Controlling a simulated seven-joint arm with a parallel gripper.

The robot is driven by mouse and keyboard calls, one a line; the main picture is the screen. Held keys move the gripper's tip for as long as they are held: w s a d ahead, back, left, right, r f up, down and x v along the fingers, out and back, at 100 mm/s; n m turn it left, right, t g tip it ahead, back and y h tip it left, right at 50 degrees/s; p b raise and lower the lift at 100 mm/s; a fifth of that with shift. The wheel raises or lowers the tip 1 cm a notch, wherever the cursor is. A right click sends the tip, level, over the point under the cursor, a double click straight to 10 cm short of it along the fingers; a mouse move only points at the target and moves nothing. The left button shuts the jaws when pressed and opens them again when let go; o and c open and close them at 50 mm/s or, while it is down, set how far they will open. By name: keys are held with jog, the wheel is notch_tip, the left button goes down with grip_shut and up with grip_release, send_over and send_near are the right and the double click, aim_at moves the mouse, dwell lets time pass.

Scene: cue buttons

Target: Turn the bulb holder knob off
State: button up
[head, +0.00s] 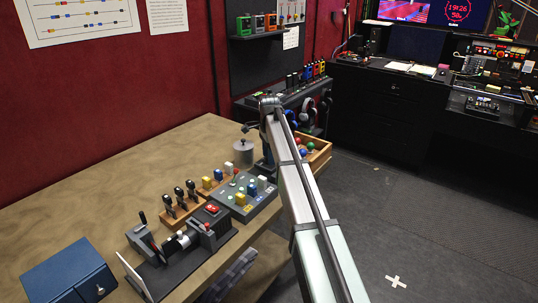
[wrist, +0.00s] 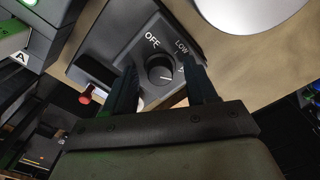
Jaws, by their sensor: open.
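The black round knob (wrist: 160,70) sits on a dark grey panel (wrist: 122,28) in the wrist view. White lettering by it reads "OFF" and "LOW", with another mark partly hidden by a finger. The knob's white line points to the lower right, away from "OFF". My gripper (wrist: 162,80) is open, with one finger left of the knob and one right of it. I cannot tell whether either finger touches it. In the head view the knob is not visible.
A grey pot (head: 243,152) stands near my arm's end. A button box (head: 240,205), a lever unit (head: 180,245) and a blue box (head: 68,277) stand on the table (head: 110,180). A wooden tray (head: 318,158) holds coloured balls.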

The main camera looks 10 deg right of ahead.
jog(key=shift+c, duration=0.3)
jog(key=c, duration=1)
jog(key=shift+n, duration=0.3)
jog(key=n, duration=0.4)
jog(key=shift+n, duration=0.4)
jog(key=n, duration=0.6)
jog(key=shift+s, duration=0.1)
jog(key=n, duration=0.6)
jog(key=shift+d+n, duration=0.1)
jog(key=shift+n, duration=0.3)
jog(key=n, duration=0.5)
jog(key=shift+n, duration=0.3)
